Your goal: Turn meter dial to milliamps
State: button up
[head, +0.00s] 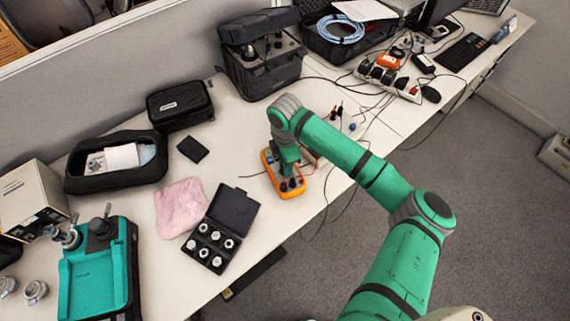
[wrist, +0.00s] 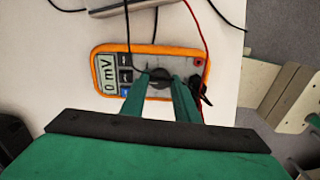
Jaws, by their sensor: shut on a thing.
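The orange-edged meter (head: 292,190) lies on the table near its front edge, below my arm. In the wrist view the meter (wrist: 112,107) lies sideways, and its display (wrist: 106,72) reads "0 mV". Its round dark dial (wrist: 159,77) sits in the middle of its face. My gripper (wrist: 160,84) has its two green fingers shut on the dial from both sides. The fingers hide parts of the dial, so I cannot tell where it points. In the head view my gripper (head: 287,172) covers much of the meter's face.
Black and red leads (wrist: 204,30) run from the meter across the table. An open black case of round fittings (head: 222,228) and a pink cloth (head: 180,206) lie to the left. A grey-black instrument case (head: 262,70) stands behind. The table's front edge is close.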

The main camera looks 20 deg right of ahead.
jog(key=m, duration=0.3)
jog(key=shift+m, duration=1.8)
jog(key=o, duration=1.1)
jog(key=shift+c, duration=0.2)
jog(key=shift+r, duration=0.15)
notch_tip(320, 180, up, 10)
jog(key=shift+r, duration=0.25)
